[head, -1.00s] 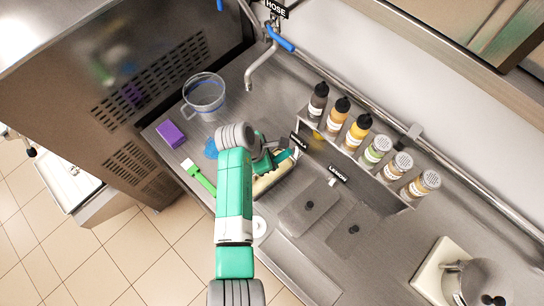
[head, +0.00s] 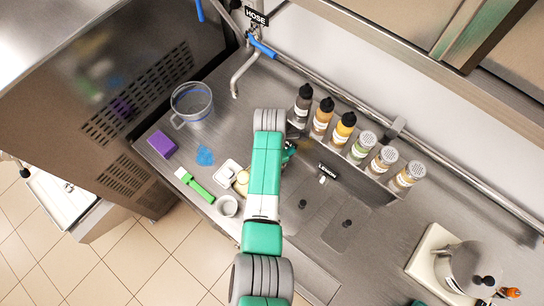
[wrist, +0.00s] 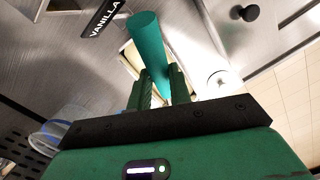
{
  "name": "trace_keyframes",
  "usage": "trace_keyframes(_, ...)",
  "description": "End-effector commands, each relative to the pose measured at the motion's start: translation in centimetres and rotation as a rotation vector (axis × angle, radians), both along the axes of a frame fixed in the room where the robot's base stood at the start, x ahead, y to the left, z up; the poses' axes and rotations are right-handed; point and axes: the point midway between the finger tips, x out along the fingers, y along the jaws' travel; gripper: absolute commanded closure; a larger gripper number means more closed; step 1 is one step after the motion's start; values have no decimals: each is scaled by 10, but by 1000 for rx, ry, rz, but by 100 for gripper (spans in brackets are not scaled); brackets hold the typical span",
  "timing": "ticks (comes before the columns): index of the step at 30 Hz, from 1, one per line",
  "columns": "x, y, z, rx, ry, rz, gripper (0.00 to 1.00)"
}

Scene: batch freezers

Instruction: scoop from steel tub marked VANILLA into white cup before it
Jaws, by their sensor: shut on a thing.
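My gripper (wrist: 158,88) is shut on the green cylindrical handle (wrist: 147,40) of a tool, which shows between its fingers in the wrist view. The tool's working end is hidden. The VANILLA label (wrist: 103,20) is close by on the left. A pale-filled opening shows behind the handle, partly covered by it. In the head view my arm hides the gripper and most of this tub; a cream-coloured patch (head: 241,184) shows at the arm's left edge. The white cup (head: 228,206) stands upright at the counter's front edge, left of my arm; a round white shape (wrist: 218,79) also shows in the wrist view.
The LEMON tub's lidded section (head: 302,203) lies right of my arm. Several bottles (head: 345,130) stand in a rack behind. A tap (head: 243,72) hangs over the counter.

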Motion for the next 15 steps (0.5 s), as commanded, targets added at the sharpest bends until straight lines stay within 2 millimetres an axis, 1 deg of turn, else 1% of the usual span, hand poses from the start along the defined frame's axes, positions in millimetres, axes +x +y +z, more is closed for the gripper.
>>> trace_keyframes(1, 2, -7, -4, 40, 8, -8, 100)
trace_keyframes(7, 7, -21, -5, 186, 50, -7, 100)
trace_keyframes(15, 9, -28, -3, 272, 79, -3, 100)
